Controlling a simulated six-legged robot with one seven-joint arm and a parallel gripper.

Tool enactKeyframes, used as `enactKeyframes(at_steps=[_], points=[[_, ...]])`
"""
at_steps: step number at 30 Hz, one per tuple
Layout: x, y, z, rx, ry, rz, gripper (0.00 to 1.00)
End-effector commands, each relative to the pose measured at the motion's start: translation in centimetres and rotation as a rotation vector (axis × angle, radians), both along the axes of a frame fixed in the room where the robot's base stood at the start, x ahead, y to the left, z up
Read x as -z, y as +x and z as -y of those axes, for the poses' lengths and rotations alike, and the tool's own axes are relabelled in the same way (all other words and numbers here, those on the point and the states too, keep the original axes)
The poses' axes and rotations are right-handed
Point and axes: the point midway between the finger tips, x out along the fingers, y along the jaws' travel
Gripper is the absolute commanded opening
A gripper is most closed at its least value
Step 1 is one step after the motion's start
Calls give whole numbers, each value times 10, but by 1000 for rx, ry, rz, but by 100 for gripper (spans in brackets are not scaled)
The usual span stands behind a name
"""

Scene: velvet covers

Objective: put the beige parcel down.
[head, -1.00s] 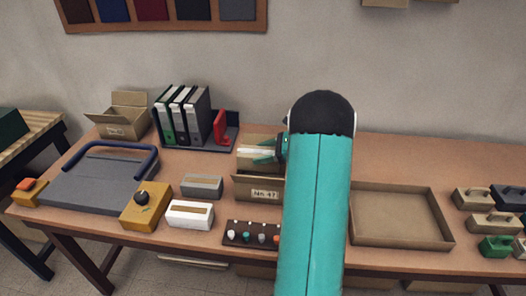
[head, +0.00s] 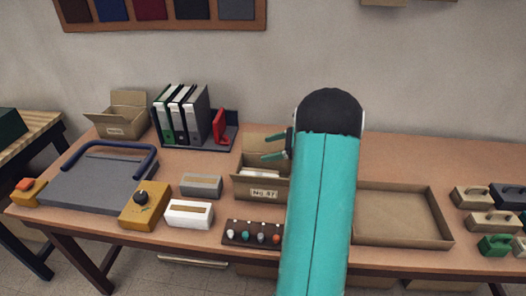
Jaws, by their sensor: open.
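My gripper (head: 268,149) is open, its two teal fingers apart and pointing left above the cardboard box labelled No 47 (head: 242,190). Nothing shows between the fingers. A pale parcel (head: 258,172), which looks like the beige one, lies low inside this box, below the fingers and apart from them. Only its light top strip shows above the box's front wall. My arm hides the right side of the box.
An empty shallow tray (head: 400,240) lies right of my arm. A knob rack (head: 240,233), a white parcel (head: 189,214) and a grey parcel (head: 201,185) are in front and left. Binders (head: 190,118) stand behind left. Handled blocks (head: 490,222) sit far right.

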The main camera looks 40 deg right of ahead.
Motion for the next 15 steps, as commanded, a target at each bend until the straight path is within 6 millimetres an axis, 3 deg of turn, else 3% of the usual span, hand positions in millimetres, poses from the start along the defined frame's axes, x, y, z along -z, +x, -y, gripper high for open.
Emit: enactKeyframes(at_steps=[9,15], points=[[-26,-48,39,1,-2,0,84],[-33,-61,49,1,0,0,84]])
